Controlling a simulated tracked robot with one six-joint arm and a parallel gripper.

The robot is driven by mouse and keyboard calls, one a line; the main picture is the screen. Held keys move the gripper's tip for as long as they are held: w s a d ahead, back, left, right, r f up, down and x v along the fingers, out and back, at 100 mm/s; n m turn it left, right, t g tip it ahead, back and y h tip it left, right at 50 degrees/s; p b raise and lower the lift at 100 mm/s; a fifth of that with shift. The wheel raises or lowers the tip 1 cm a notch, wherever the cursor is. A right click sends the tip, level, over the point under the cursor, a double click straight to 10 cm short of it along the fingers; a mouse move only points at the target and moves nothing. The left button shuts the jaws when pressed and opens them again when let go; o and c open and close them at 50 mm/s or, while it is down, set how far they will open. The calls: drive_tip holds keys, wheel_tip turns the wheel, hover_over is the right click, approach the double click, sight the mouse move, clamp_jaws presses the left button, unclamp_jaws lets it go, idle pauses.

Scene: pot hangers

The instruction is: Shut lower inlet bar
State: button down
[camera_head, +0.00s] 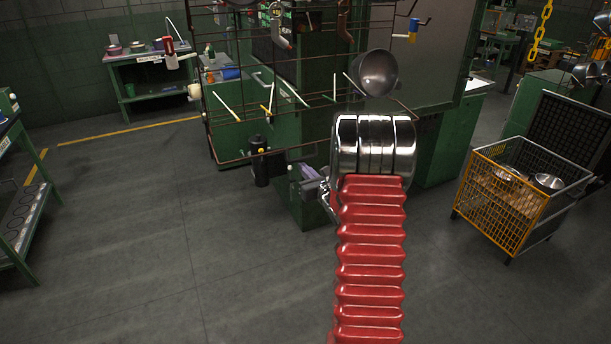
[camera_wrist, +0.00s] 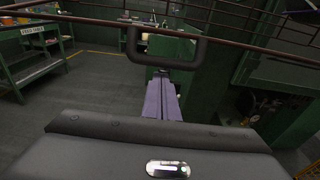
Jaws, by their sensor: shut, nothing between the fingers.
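My gripper (camera_wrist: 161,76) shows in the wrist view as two purple-grey fingers pressed together, pointing away from the camera with nothing between them. A dark, rounded U-shaped bar (camera_wrist: 165,63) crosses the view just beyond the fingertips; I cannot tell whether they touch it. It may be the inlet bar, but no label confirms this. In the head view, part of my gripper (camera_head: 309,172) shows left of my chrome and red arm, below the rusty wire rack (camera_head: 240,122). The arm hides much of what lies behind it.
Thin rails (camera_wrist: 250,42) cross the top of the wrist view. In the head view, a metal bowl (camera_head: 377,72) hangs above my arm. An orange wire cart (camera_head: 503,195) with pans stands at right.

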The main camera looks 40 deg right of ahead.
drive_tip(key=shift+s+r, duration=0.1)
drive_tip(key=shift+r, duration=0.25)
